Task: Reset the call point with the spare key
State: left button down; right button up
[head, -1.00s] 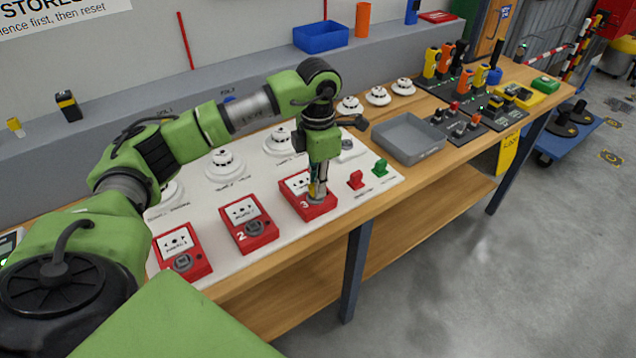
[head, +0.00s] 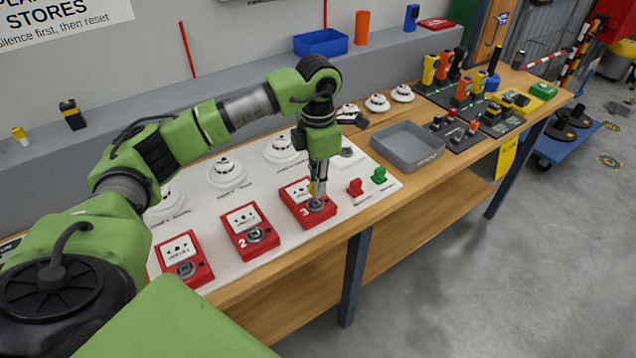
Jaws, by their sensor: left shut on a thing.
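Three red call points with white faces stand in a row on the white board (head: 222,272): the left one (head: 184,260), number 2 (head: 250,231) and number 3 (head: 298,192). Each has a grey round lock at its lower front. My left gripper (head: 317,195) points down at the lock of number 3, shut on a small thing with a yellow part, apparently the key. The fingers hide most of it, and I cannot tell how deep it sits. My right gripper is not in view.
White round detectors (head: 227,172) line the back of the board. A grey tray (head: 407,147) is on the bench to the right, with radios in chargers (head: 463,90) beyond. A blue bin (head: 321,44) sits on the ledge behind.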

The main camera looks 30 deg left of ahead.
pick_arm(q)
jog(key=shift+r+p, duration=0.55)
jog(key=shift+r, duration=0.45)
